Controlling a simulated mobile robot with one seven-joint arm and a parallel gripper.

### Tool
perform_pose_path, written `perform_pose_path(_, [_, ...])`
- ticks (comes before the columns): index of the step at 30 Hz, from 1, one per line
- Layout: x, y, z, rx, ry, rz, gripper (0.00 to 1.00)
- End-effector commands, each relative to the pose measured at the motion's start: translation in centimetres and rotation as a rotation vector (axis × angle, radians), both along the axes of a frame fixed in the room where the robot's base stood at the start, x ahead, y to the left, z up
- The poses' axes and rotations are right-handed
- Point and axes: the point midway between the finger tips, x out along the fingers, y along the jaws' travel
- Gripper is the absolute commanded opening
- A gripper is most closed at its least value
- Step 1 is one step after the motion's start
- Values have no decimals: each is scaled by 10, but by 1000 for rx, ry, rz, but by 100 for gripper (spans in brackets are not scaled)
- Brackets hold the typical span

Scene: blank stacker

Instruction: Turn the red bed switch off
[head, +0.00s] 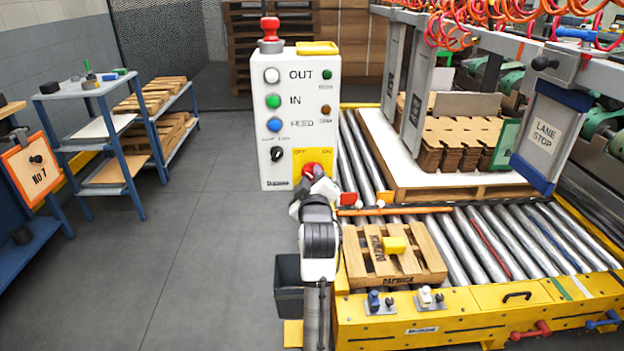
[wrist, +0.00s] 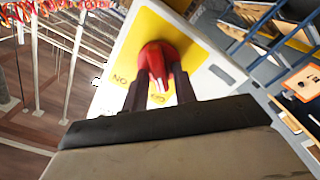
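The red bed switch (head: 313,170) is a round red knob on a yellow plate low on the white control panel (head: 273,126). OFF is printed at the plate's left and ON at its right. In the wrist view the red knob (wrist: 160,62) shows a raised grip with a white pointer line, with both labels printed close by. My gripper (wrist: 163,82) has its two dark fingers on either side of that grip, apparently touching it. In the head view my gripper (head: 312,180) and arm cover the knob's lower part, so its pointer is hidden there.
The panel also bears several coloured buttons, a black selector (head: 276,153) and a red top button (head: 270,27). A roller conveyor (head: 480,240) with a small pallet (head: 432,262) lies to the right. Shelves (head: 110,150) stand at left. The grey floor (head: 190,240) between is clear.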

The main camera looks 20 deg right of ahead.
Motion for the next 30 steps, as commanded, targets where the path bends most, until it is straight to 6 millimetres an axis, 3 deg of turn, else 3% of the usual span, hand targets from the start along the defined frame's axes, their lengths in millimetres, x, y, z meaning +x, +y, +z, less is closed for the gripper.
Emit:
perform_pose_path(14, [-9, 2, -1, 2, -2, 0, 36])
perform_pose_path(30, [-112, 32, -1, 1, -1, -1, 36])
